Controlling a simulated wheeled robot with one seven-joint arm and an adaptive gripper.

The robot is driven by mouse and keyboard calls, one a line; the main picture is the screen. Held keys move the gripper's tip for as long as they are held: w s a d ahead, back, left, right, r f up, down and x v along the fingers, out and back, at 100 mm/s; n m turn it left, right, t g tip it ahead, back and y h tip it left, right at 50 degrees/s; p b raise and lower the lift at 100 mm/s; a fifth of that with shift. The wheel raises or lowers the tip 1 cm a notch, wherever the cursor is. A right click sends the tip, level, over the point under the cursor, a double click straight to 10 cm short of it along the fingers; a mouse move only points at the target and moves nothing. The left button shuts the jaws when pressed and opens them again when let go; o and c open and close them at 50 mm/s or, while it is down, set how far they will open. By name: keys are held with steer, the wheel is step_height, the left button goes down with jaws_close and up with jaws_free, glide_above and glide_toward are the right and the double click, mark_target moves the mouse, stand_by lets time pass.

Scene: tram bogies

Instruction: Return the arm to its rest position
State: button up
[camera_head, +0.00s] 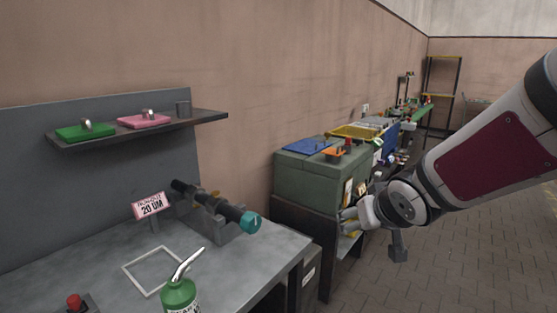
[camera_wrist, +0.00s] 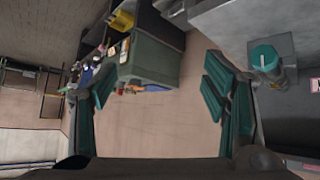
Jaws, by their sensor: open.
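My arm (camera_head: 490,155) reaches in from the right in the head view. My gripper (camera_head: 347,222) is at its end, in front of the green cabinet's lower front. In the wrist view my gripper (camera_wrist: 158,105) shows its dark teal fingers spread wide at left and right. It is open, with nothing between the fingers but the view of the wall beyond. It is apart from the workbench and the things on it.
A grey workbench (camera_head: 225,265) at the left holds a dark shaft with a teal end (camera_head: 250,222), a green oil can (camera_head: 180,295) and a run-out sign (camera_head: 150,205). A wall shelf (camera_head: 210,117) bears green and pink trays. The green cabinet (camera_head: 310,180) stands behind my gripper. Tiled floor lies open at right.

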steer(key=s+r+g+p, duration=0.2)
steer(key=s+r, duration=0.1)
steer(key=s, duration=1.2)
steer(key=s+d+r+m+g+p, duration=0.1)
steer(key=s+r+g+p, duration=0.1)
steer(key=s, duration=1.3)
step_height(320, 180, up, 2)
steer(key=shift+s+r+g, duration=0.2)
steer(key=shift+r+g, duration=0.05)
steer(key=shift+g, duration=0.35)
